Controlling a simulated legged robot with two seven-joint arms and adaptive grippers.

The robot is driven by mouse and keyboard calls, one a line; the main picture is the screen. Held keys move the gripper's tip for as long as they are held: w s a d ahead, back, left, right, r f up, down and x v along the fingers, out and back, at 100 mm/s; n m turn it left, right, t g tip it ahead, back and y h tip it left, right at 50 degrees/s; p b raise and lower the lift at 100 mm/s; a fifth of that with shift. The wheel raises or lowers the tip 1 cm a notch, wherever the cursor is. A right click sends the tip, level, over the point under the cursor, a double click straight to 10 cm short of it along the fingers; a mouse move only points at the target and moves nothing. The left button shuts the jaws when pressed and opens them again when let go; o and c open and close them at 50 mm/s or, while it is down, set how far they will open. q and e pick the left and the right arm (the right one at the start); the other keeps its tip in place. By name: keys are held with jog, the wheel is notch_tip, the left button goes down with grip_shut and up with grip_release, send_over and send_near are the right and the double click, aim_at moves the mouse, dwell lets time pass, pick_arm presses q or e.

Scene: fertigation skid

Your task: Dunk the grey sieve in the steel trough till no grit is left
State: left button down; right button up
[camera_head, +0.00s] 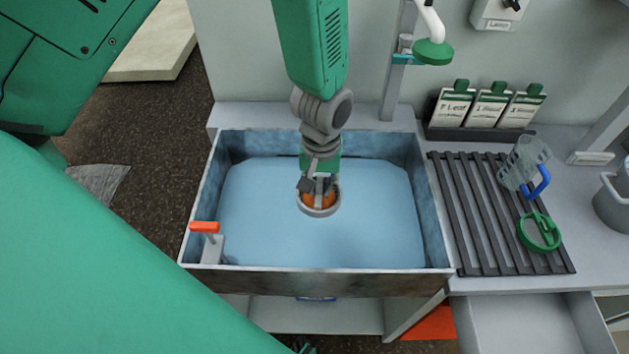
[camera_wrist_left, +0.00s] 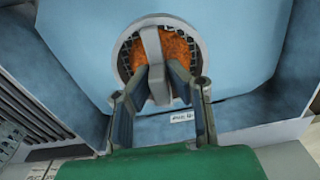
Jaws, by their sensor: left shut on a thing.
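The grey sieve (camera_head: 320,211) is a small round ring with orange-brown grit in it. It is at the water in the middle of the steel trough (camera_head: 320,281); I cannot tell how deep it sits. My left gripper (camera_head: 318,186) points down over it. In the left wrist view, the gripper (camera_wrist_left: 162,86) is shut on the grey bar across the sieve (camera_wrist_left: 153,42). Orange grit (camera_wrist_left: 178,47) covers much of the dark mesh on both sides of the bar. My right gripper is not in view.
A slatted rack (camera_head: 470,215) right of the trough holds a clear jug (camera_head: 522,160) with a blue handle and a green ring (camera_head: 539,232). An orange-handled valve (camera_head: 205,228) is at the trough's front left corner. Label cards (camera_head: 487,106) stand behind the rack. Open water surrounds the sieve.

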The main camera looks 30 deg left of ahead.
pick_arm(q)
jog(key=f, duration=0.1)
jog(key=f+b, duration=0.2)
jog(key=shift+d, duration=0.25)
jog(key=f+b, duration=0.2)
jog(key=f, duration=0.2)
jog(key=a+f+b, duration=0.1)
jog(key=f+b, duration=0.2)
jog(key=f, duration=0.1)
jog(key=a+f+b, duration=0.1)
jog(key=f+b, duration=0.2)
jog(key=f, duration=0.1)
jog(key=shift+f, duration=0.4)
jog(key=shift+d+f, duration=0.1)
jog(key=shift+f, duration=0.25)
jog(key=shift+d+f+b, duration=0.25)
jog(key=shift+b, duration=0.1)
jog(key=shift+d+f+b, duration=0.3)
jog(key=shift+d+f, duration=0.15)
jog(key=shift+a+f, duration=0.1)
jog(key=shift+a, duration=0.15)
jog(key=shift+a+f, duration=0.1)
jog(key=shift+a, duration=0.35)
jog(key=shift+d, duration=0.6)
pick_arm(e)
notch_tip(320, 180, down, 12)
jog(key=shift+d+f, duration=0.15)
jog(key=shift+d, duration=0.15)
